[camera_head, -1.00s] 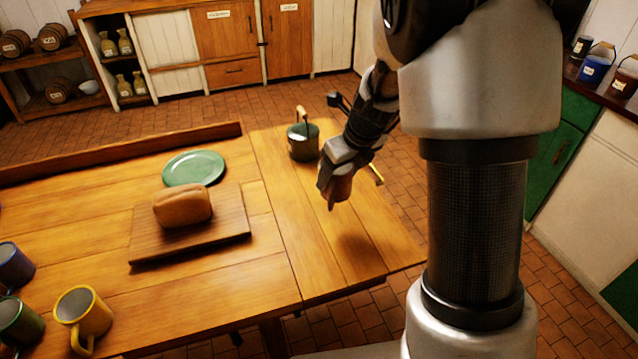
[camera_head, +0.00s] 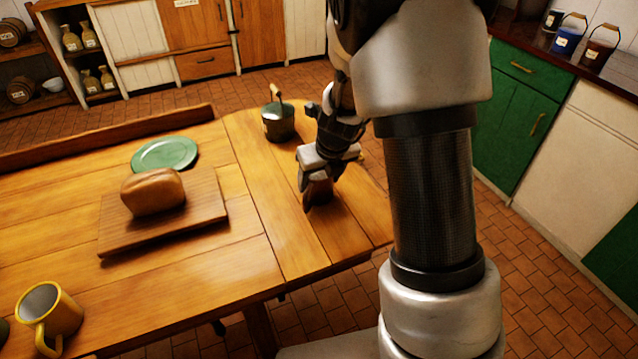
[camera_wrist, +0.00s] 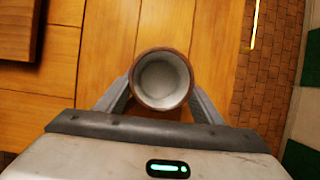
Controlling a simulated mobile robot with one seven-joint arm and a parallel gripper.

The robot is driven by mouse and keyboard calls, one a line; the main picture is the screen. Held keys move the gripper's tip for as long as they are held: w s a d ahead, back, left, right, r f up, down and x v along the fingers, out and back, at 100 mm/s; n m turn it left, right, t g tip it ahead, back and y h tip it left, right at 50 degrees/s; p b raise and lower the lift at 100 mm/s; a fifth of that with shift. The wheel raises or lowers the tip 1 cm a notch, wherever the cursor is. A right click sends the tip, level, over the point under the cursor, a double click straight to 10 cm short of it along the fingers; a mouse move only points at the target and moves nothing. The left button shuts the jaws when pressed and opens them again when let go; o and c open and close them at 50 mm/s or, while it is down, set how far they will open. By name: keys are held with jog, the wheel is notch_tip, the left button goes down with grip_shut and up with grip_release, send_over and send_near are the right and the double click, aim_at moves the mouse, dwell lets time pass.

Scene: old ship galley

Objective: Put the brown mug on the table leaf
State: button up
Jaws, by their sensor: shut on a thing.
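The brown mug (camera_wrist: 162,80) is between the fingers of my gripper (camera_wrist: 162,100) in the wrist view, its pale round inside facing the camera. In the head view my gripper (camera_head: 318,182) is shut on the mug (camera_head: 319,192), which is partly hidden by the fingers. The mug is upright over the table leaf (camera_head: 290,222), at or just above the wood; I cannot tell whether it touches. The leaf is the right-hand end section of the wooden table.
A green pot with a raised handle (camera_head: 278,122) stands on the leaf behind my gripper. To the left are a green plate (camera_head: 165,153), a board (camera_head: 205,208) with a loaf (camera_head: 153,191), and a yellow mug (camera_head: 62,312). The leaf's front part is clear.

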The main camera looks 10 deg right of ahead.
jog(key=shift+f, duration=0.2)
jog(key=o, duration=1.2)
jog(key=shift+c, duration=0.2)
jog(key=shift+r, duration=0.15)
